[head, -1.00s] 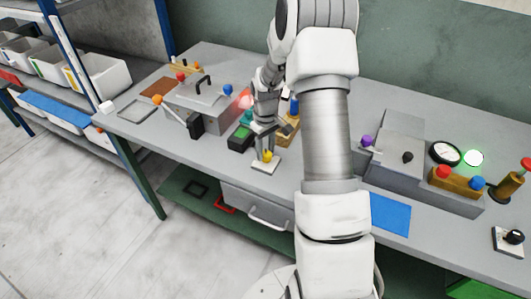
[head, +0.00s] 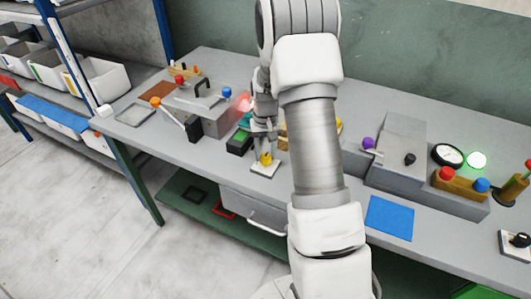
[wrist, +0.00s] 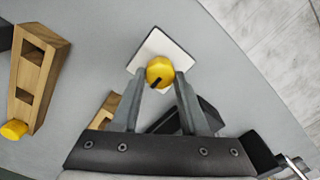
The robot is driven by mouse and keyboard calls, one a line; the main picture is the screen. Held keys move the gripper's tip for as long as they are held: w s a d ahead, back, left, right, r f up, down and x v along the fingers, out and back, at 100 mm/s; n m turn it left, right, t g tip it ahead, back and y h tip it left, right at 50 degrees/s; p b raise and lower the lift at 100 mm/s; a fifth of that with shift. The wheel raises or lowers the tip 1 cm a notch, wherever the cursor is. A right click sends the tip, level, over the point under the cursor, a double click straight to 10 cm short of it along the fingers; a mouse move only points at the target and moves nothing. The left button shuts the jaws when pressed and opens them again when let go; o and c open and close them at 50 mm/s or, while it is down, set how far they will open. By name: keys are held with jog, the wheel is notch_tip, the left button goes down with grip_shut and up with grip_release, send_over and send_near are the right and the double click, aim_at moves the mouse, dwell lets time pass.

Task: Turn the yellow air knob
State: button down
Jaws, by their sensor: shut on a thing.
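The yellow air knob (head: 265,158) sits on a small white square plate (head: 258,170) near the front edge of the bench. In the wrist view the knob (wrist: 159,67) is round with a dark pointer mark toward its lower left, and its plate (wrist: 172,45) lies turned like a diamond. My gripper (head: 265,151) comes down from above onto the knob. In the wrist view my gripper (wrist: 161,80) has one finger on each side of the knob, shut on it. The fingertips hide part of the knob's sides.
A green-topped dark box (head: 239,140) stands just left of the knob. A grey press (head: 398,150) and a blue mat (head: 390,217) are to the right.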

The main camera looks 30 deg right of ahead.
aim_at(265, 155)
dwell(0.3)
jog(key=shift+c, duration=2.1)
grip_release()
notch_tip(265, 155, up, 18)
jog(key=shift+f+p, duration=0.25)
jog(key=shift+p, duration=0.1)
